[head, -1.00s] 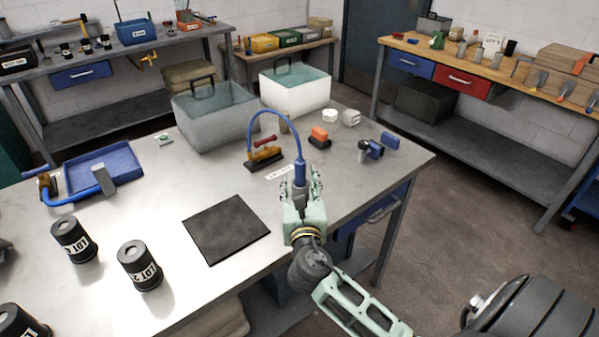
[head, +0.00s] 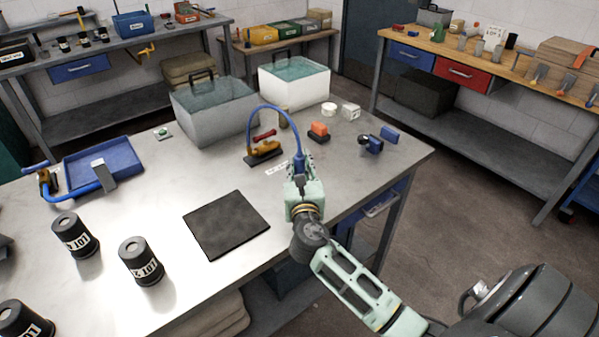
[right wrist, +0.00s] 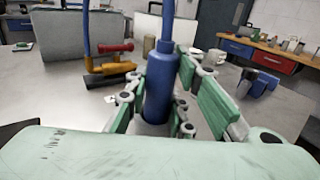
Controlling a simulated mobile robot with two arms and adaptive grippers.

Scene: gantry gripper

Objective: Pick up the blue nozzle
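The blue nozzle (head: 299,163) is a slim blue cylinder with a grey lower end, on the end of a blue hose (head: 269,107) that arcs over from a stand. In the right wrist view the nozzle (right wrist: 160,80) is upright between the green fingers. My right gripper (head: 300,178) has its fingers close against both sides of the nozzle and appears shut on it, over the right front part of the grey table (head: 170,190). The nozzle's lower end is partly hidden by the gripper. My left gripper is not in view.
The yellow and black stand with a red handle (head: 264,150) is left of the nozzle. An orange and black block (head: 319,132) and blue items (head: 371,144) lie to its right. A grey tank (head: 213,115) stands behind. A dark mat (head: 227,225) lies front left.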

